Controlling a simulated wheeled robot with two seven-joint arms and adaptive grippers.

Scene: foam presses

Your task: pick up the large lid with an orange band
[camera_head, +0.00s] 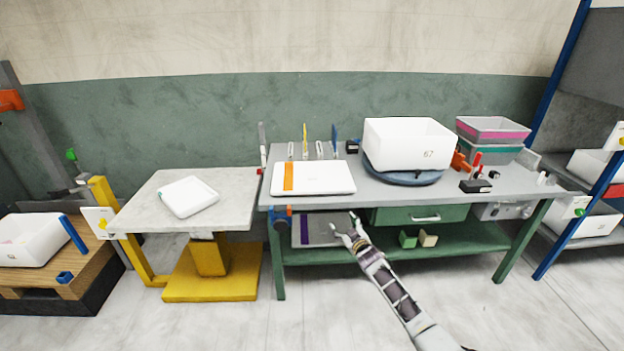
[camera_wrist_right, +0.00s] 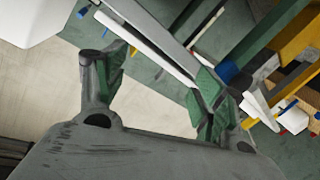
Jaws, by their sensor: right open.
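The large white lid (camera_head: 325,178) with an orange band (camera_head: 289,177) lies flat on the left part of the grey bench top, near its front edge. My right gripper (camera_head: 345,222) is open and empty, in front of the bench and below the lid in the picture, apart from it. In the right wrist view, the open fingers (camera_wrist_right: 160,62) frame a thin white strip, which looks like the lid (camera_wrist_right: 150,45) seen edge-on; the orange band cannot be made out there. My left gripper is not in view.
On the bench (camera_head: 420,193), a white bin (camera_head: 408,145) marked 67 stands right of the lid on a blue-grey round base. Upright tools stand behind the lid. A purple-banded grey piece (camera_head: 325,229) is on the lower shelf.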

